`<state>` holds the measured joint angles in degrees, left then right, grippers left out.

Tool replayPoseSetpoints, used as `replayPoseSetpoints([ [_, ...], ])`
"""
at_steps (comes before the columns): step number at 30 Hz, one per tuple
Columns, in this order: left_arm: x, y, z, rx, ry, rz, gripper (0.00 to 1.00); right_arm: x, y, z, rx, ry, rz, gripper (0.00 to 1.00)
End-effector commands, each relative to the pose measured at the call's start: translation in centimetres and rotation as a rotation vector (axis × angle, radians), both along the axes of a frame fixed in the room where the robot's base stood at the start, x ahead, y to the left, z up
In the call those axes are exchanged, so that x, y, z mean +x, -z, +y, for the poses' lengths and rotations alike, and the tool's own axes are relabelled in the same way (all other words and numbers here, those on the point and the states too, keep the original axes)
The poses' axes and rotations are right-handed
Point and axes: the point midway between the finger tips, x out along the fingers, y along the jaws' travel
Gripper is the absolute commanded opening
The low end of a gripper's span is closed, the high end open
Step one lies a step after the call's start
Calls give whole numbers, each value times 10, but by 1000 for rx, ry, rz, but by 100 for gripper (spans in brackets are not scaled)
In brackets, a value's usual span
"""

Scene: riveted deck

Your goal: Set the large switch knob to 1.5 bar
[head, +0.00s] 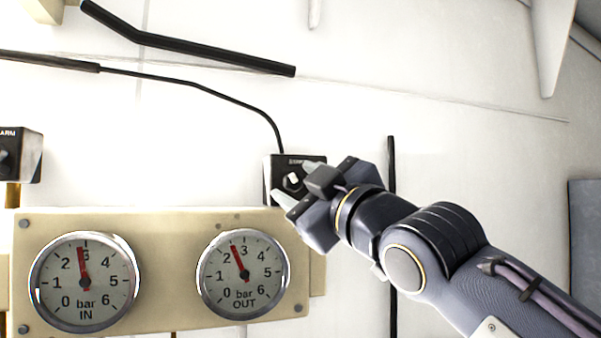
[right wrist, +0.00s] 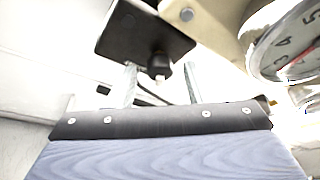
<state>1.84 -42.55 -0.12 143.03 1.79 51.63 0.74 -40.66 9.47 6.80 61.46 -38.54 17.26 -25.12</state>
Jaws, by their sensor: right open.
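A black switch box (head: 275,166) with a partly hidden label is on the white wall, right above the gauge panel. Its dark knob, with a light mark, is partly covered by my right gripper (head: 295,182) in the head view. In the right wrist view the knob (right wrist: 158,66) stands out from the black box (right wrist: 128,35), between the two pale fingers of the open gripper (right wrist: 161,84). Gaps show on both sides, and I see no contact. The OUT gauge (head: 262,270) has its red needle between 2 and 3 bar. My left gripper is not in view.
The beige panel (head: 165,225) also carries the IN gauge (head: 110,300), its needle near 3. Another black box marked "ARM" (head: 30,155) is at the far left. Black cables and a dark vertical rod (head: 392,160) run along the wall close to my right arm.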

Motion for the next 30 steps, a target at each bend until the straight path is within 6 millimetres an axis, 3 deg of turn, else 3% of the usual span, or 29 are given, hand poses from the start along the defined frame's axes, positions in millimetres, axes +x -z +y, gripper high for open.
replayPoseSetpoints([
  [9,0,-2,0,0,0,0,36,4,0,2,0,1,0,47],
  [20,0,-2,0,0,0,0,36,4,0,2,0,1,1,2],
  [26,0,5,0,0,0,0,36,4,2,2,15,1,5,2],
  [30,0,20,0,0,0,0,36,3,5,3,63,0,19,2],
])
